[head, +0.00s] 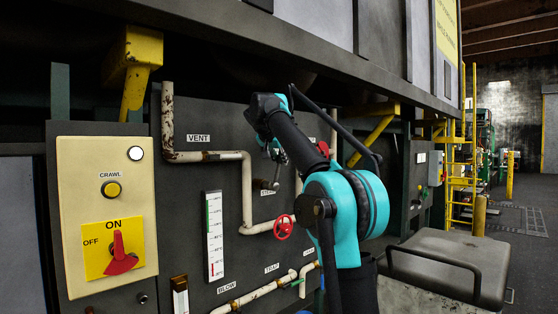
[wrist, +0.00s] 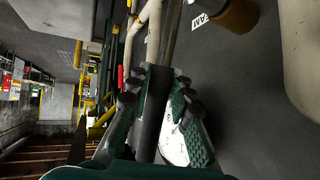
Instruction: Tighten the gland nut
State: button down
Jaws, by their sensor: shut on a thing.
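My gripper (wrist: 155,90) is shut on a long tool, likely a wrench (wrist: 152,122), with a dark handle and a grey metal shaft (wrist: 171,30) running out of the top of the wrist view. The tool's far end is out of that view. In the head view my gripper (head: 272,148) is small and partly behind my arm, in front of the pipe panel. A brownish fitting (head: 263,184) sits on the pipework just below it, above a small label. A brown cylindrical fitting (wrist: 236,14) shows beside a label in the wrist view. I cannot tell which part is the gland nut.
Cream pipes (head: 246,190) cross the dark panel, with a red handwheel (head: 283,227) below my gripper. A gauge strip (head: 213,235) and a control box (head: 107,215) stand to the left. A grey lidded box (head: 445,270) is at lower right. A dark beam overhangs above.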

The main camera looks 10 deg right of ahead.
dwell(0.3)
jog(key=shift+w+d+f+g+y, duration=0.15)
jog(key=shift+w+d+g+y, duration=0.15)
jog(key=shift+d, duration=0.05)
dwell(0.3)
jog(key=shift+w+d+f+g+y, duration=0.15)
jog(key=shift+w+d+g+y, duration=0.05)
jog(key=shift+d+g+y, duration=0.15)
jog(key=shift+w+d, duration=0.1)
jog(key=shift+w+d+f+m+g+y, duration=0.15)
jog(key=shift+d+f+m+g+y, duration=0.1)
jog(key=shift+m+y, duration=0.1)
dwell(0.6)
jog(key=shift+w+d+f+g+y, duration=0.2)
jog(key=shift+w+d+g+y, duration=0.05)
jog(key=shift+d+g+y, duration=0.05)
